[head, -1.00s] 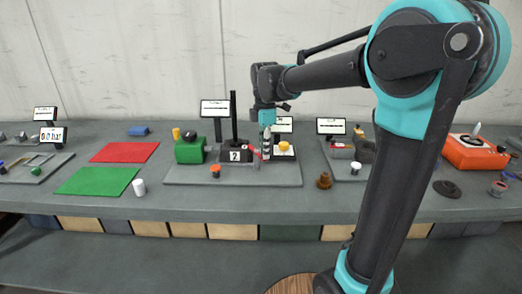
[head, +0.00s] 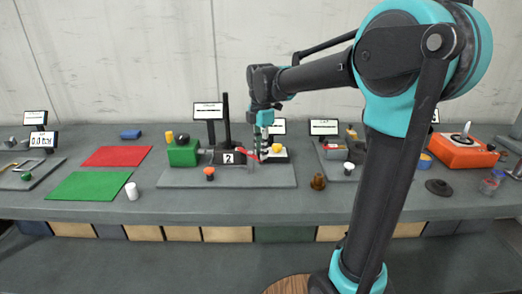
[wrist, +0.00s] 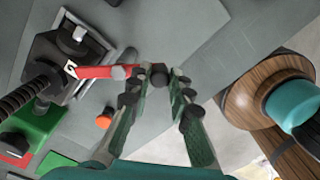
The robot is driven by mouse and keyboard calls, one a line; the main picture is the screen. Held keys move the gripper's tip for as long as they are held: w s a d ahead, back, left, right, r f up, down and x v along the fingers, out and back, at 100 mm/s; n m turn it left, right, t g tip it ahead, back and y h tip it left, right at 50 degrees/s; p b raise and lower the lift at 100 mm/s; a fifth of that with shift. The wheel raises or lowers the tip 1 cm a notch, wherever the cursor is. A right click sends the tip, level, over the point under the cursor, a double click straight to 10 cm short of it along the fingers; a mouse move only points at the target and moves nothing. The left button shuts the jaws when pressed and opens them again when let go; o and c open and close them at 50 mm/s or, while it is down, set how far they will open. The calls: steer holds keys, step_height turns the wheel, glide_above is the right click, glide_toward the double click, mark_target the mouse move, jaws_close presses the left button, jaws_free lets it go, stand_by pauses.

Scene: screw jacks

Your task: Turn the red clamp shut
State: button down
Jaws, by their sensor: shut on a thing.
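The red clamp (wrist: 95,72) shows in the wrist view as a red bar running from the dark block marked 2 towards my fingers, with a grey piece near its end. In the head view its red part (head: 251,155) lies just right of that block (head: 229,157). My gripper (wrist: 157,78) is shut around the dark end piece beyond the red bar. In the head view my gripper (head: 263,153) points down beside the block, and its fingers partly hide the clamp's end.
A green block (head: 183,155) stands left of the marked block, and an orange knob (head: 209,173) in front. A brown knob (head: 317,182) stands right of the grey plate. Display screens stand behind.

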steer(key=c, duration=1.4)
jaws_free()
steer(key=shift+o, duration=0.2)
step_height(320, 180, up, 12)
